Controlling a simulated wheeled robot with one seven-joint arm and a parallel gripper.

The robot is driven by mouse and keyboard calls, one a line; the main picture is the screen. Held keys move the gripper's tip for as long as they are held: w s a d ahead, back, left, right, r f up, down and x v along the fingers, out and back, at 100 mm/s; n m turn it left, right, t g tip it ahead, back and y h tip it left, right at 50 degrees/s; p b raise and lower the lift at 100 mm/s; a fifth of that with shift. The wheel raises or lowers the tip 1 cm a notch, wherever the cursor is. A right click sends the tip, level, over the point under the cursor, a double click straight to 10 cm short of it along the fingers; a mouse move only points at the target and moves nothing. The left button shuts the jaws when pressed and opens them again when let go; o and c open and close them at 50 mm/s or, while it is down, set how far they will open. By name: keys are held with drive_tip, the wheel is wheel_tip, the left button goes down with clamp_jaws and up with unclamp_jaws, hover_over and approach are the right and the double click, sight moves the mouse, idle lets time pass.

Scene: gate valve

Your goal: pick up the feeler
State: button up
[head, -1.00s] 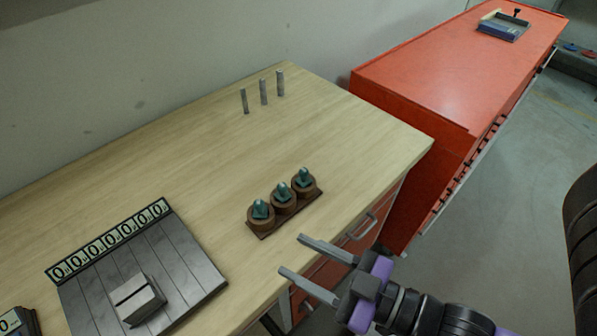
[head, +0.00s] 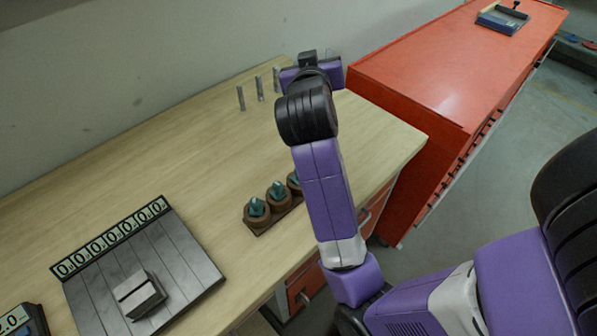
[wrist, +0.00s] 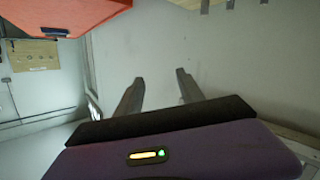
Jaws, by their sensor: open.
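Three thin grey upright strips, the likeliest feelers, stand at the back of the wooden bench (head: 130,150) in the head view: a left strip (head: 241,98), a middle strip (head: 260,88) and a right strip (head: 277,80). I cannot tell which is the feeler. My arm reaches over the bench, with its end just right of the right strip; my fingers are hidden there. In the wrist view my gripper (wrist: 160,78) is open and empty, its two fingers apart against a pale wall. Small grey strips (wrist: 205,6) show at that view's top edge.
A wooden block with three teal-topped pieces (head: 256,208) stands near the front edge, partly behind my arm. A dark plate with a row of number tiles (head: 108,237) and a grey block (head: 139,295) lie left. A red cabinet (head: 430,80) stands right. The bench's left middle is clear.

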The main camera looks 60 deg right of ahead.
drive_tip(key=s+a+f+m+g+y, duration=0.3)
drive_tip(key=s+f+m+g+y, duration=0.2)
drive_tip(key=m+g+y, duration=0.15)
drive_tip(key=a+f+y, duration=0.1)
drive_tip(key=a+y, duration=0.1)
drive_tip(key=a, duration=0.2)
drive_tip(key=a+f+m+y+p, duration=0.1)
drive_tip(key=a+y, duration=0.1)
drive_tip(key=a, duration=0.2)
drive_tip(key=a+f+m+y, duration=0.1)
drive_tip(key=a+f+y, duration=0.1)
drive_tip(key=a, duration=0.2)
drive_tip(key=shift+s+a+f, duration=0.1)
drive_tip(key=shift+a, duration=0.2)
drive_tip(key=shift+a+f+m+y, duration=0.2)
drive_tip(key=shift+a+m+y, duration=0.05)
drive_tip(key=shift+d+f+p, duration=0.25)
drive_tip(key=shift+f+p, duration=0.2)
drive_tip(key=shift+f, duration=1.4)
drive_tip(key=shift+d+f+p, duration=0.2)
drive_tip(key=shift+f+p, duration=0.2)
drive_tip(key=shift+f, duration=1.45)
drive_tip(key=shift+c, duration=0.3)
clamp_jaws()
